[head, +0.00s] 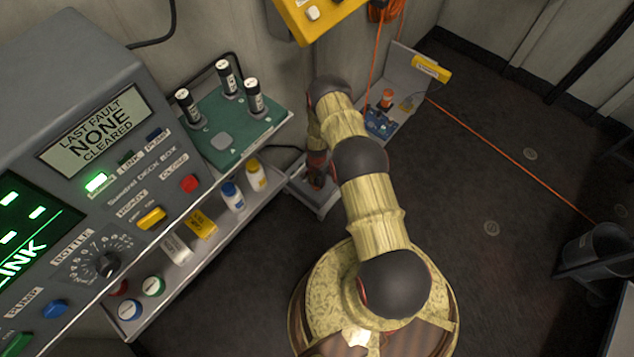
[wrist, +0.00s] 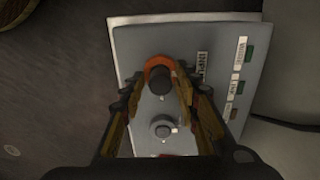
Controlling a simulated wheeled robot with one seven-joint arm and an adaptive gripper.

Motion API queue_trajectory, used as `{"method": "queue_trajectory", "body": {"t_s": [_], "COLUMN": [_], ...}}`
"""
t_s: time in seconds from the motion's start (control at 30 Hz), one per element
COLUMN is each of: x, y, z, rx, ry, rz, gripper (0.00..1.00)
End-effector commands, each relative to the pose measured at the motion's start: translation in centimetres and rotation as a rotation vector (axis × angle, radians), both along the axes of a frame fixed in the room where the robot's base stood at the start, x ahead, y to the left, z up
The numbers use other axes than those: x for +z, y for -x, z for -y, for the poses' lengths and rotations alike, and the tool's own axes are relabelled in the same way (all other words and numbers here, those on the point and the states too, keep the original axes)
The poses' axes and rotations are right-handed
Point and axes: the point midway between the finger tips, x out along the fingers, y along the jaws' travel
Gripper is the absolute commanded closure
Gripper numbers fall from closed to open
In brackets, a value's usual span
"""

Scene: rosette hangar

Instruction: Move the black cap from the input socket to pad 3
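In the wrist view the black cap (wrist: 162,76) stands in the input socket, whose orange ring (wrist: 160,60) shows around it on a grey panel. My gripper (wrist: 160,84) is open, with one finger on each side of the cap. Narrow gaps seem to show between the fingers and the cap. In the head view my gripper (head: 316,165) points down over a small grey stand at the wall, and hides the cap and socket there. I cannot make out which place is pad 3 in either view.
A green board (head: 240,130) with black-and-white cylinders stands left of my arm. A grey console (head: 90,80) fills the left. A shelf with a blue block (head: 380,124) is on the right.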

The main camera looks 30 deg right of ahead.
Motion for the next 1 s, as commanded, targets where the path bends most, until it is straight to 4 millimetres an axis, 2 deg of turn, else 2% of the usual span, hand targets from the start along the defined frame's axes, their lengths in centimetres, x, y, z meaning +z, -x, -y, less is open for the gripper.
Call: {"method": "queue_trajectory", "body": {"t_s": [0.5,1.0], "x": [0.02,0.1], "y": [-0.05,-0.07], "z": [0.01,0.03], "rx": [0.0,0.0], "ry": [0.0,0.001], "rz": [0.001,0.001], "gripper": [1.0,1.0]}}
